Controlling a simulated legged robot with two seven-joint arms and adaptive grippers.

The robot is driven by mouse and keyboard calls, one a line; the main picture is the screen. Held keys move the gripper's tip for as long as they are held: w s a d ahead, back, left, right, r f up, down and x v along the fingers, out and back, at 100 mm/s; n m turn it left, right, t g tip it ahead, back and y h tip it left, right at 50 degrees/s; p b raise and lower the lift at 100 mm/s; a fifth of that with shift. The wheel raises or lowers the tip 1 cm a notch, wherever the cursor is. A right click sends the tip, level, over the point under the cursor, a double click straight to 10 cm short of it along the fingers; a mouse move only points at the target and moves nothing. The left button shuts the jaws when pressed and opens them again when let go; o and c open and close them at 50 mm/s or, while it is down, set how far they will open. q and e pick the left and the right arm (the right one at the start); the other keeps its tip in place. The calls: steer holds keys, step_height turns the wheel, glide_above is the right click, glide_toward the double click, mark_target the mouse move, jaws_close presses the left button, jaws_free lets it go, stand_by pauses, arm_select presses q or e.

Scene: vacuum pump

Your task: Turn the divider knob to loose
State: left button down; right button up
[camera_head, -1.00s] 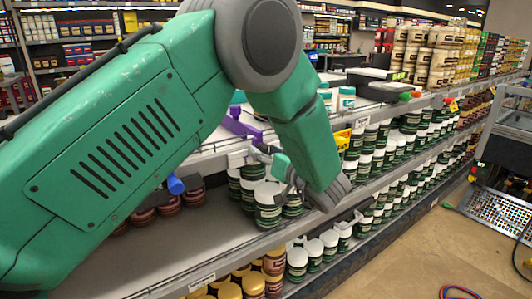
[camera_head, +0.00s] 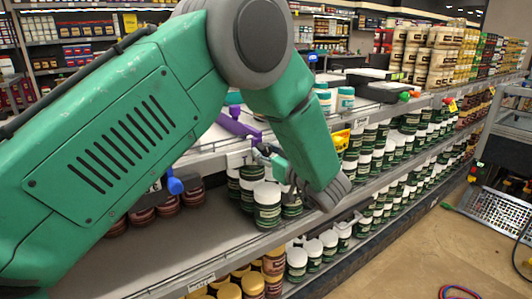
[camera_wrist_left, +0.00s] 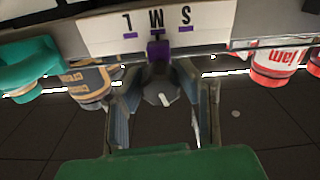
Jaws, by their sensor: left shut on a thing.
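In the left wrist view, a white label plate (camera_wrist_left: 100,38) carries the letters L, M or W, and S, with small purple marks below them. A purple pointer (camera_wrist_left: 158,48) stands under the middle letter. The dark grey divider knob (camera_wrist_left: 160,88) lies below it, between the fingers of my left gripper (camera_wrist_left: 162,105), which is shut on it. In the head view my left gripper (camera_head: 276,162) is at the shelf edge, small and partly hidden among jars, just below a purple part (camera_head: 240,126). The knob cannot be made out there. My right gripper is not in view.
White-lidded green jars (camera_head: 267,205) stand close around the gripper on the shelf. A blue knob-like part (camera_head: 175,186) is further left. Red jam jars (camera_wrist_left: 275,65) and a tan jar (camera_wrist_left: 88,82) flank the label. The floor (camera_head: 415,250) at right is mostly clear.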

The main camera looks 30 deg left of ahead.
arm_select(q)
steer(key=n, duration=0.2)
steer(key=shift+f+n, duration=0.15)
steer(key=shift+n, duration=0.25)
steer(key=n+b, duration=0.1)
steer(key=n, duration=0.1)
steer(key=shift+n, duration=0.4)
steer(key=n+b, duration=0.2)
steer(key=n, duration=0.1)
steer(key=shift+n+b, duration=0.95)
steer(key=shift+n, duration=0.75)
steer(key=c, duration=1.2)
jaws_free()
steer(key=shift+d, duration=0.1)
